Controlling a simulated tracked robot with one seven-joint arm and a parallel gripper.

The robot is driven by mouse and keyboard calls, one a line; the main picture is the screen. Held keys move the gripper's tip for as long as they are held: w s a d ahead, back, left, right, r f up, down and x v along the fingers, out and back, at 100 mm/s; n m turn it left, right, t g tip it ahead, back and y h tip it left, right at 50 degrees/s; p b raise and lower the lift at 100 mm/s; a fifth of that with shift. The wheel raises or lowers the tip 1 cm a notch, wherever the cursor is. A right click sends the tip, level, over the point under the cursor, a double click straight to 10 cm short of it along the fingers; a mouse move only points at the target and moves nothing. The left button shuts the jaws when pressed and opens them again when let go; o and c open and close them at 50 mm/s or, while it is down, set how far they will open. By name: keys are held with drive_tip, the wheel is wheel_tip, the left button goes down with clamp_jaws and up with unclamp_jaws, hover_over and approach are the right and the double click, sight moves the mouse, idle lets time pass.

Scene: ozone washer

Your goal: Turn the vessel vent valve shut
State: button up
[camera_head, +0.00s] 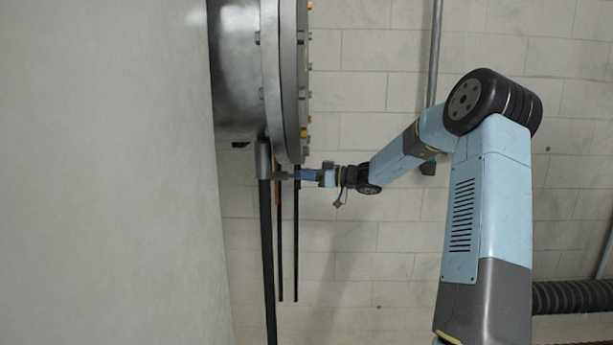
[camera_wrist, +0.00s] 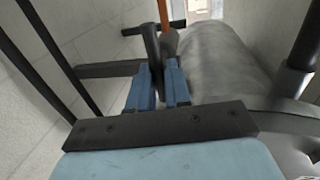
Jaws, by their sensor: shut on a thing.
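The vessel vent valve appears to be the small fitting under the big steel vessel (camera_head: 236,70); most of it is hidden by my gripper. My gripper (camera_head: 297,174) reaches in from the right at the lower edge of the vessel's flange. In the wrist view, my gripper's two blue fingers (camera_wrist: 160,82) are shut on a dark grey bar-shaped handle (camera_wrist: 152,42), apparently the valve's. An orange strip (camera_wrist: 164,14) rises just behind the handle. I cannot tell from these views how far the valve is turned.
A grey pipe stub (camera_head: 263,158) with a dark pipe (camera_head: 269,260) hangs left of my gripper. Thin dark rods (camera_head: 296,250) hang close by. The bolted flange (camera_head: 290,80) is just above. A pale surface (camera_head: 110,170) fills the left; a block wall (camera_head: 380,270) stands behind.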

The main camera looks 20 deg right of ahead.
clamp_jaws()
drive_tip(key=m+g, duration=0.1)
drive_tip(key=m, duration=0.4)
drive_tip(key=m+g, duration=0.1)
drive_tip(key=m, duration=0.4)
drive_tip(key=w+m+g, duration=0.1)
drive_tip(key=m+g, duration=0.1)
drive_tip(key=m, duration=0.3)
drive_tip(key=shift+f+m+h, duration=0.3)
drive_tip(key=shift+h, duration=0.1)
idle(0.5)
drive_tip(key=shift+f, duration=0.1)
